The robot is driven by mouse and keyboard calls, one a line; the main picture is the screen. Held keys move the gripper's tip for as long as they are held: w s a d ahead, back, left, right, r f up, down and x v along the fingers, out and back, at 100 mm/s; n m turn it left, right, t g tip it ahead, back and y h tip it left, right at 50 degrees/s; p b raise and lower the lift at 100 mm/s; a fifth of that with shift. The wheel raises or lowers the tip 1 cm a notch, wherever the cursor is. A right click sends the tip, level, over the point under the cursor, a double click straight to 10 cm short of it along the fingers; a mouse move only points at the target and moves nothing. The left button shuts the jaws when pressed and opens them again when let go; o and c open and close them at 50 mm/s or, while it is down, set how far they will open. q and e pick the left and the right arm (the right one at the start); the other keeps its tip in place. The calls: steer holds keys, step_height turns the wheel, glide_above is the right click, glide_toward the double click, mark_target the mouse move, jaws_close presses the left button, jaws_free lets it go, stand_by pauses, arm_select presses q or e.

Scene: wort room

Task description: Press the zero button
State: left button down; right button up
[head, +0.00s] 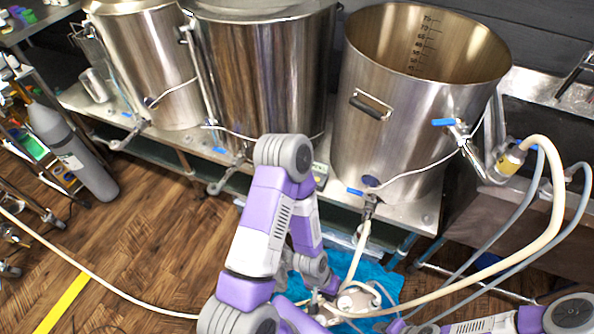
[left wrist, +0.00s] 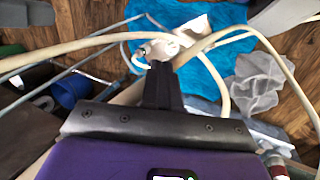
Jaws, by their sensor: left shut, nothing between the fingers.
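A small grey box with a pale display (head: 320,174) sits at the bench's front edge, between the middle kettle and the right kettle. My left arm partly covers it. I cannot make out a zero button on it. My left gripper (left wrist: 161,80) is shut and empty in the left wrist view, with hoses and a blue cloth (left wrist: 200,62) beyond its fingertips. In the head view my left forearm hangs down in front of the bench, below the box, and its fingers cannot be made out. My right gripper is not in view; part of my right arm shows at the bottom right.
Three steel kettles stand on the bench: left (head: 155,65), middle (head: 262,80) and right (head: 415,110). Valves with blue handles stick out in front. A cream hose (head: 480,285) loops across the right side. A white pump (head: 352,300) stands by the blue cloth. A grey gas cylinder (head: 75,150) stands left.

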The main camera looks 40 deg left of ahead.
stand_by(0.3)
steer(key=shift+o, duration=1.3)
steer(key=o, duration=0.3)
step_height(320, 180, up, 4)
steer(key=p, duration=0.3)
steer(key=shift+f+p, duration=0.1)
steer(key=shift+p, duration=0.25)
arm_select(q)
steer(key=w+a+r+n+t+p, duration=0.1)
steer(key=w+a+r+n+t, duration=0.1)
steer(key=w+a+r+n, duration=0.3)
steer(key=w+a+r+n+t+p, duration=0.1)
steer(key=w+n, duration=0.2)
steer(key=w, duration=0.5)
steer(key=w+a+r+n+t, duration=0.2)
steer(key=w+a+n, duration=0.15)
steer(key=w, duration=0.25)
steer(key=w+a+r+n+t+y+p, duration=0.1)
steer(key=w+a+r+n+p, duration=0.1)
steer(key=w+a+r+n, duration=0.3)
steer(key=w+a+r+n+t+y+p, duration=0.1)
steer(key=w+a+r+n, duration=0.4)
steer(key=a, duration=0.6)
steer(key=shift+w+r+n+t+y+p, duration=0.15)
steer(key=shift+w+n+t+y+p, duration=0.2)
steer(key=shift+t, duration=0.45)
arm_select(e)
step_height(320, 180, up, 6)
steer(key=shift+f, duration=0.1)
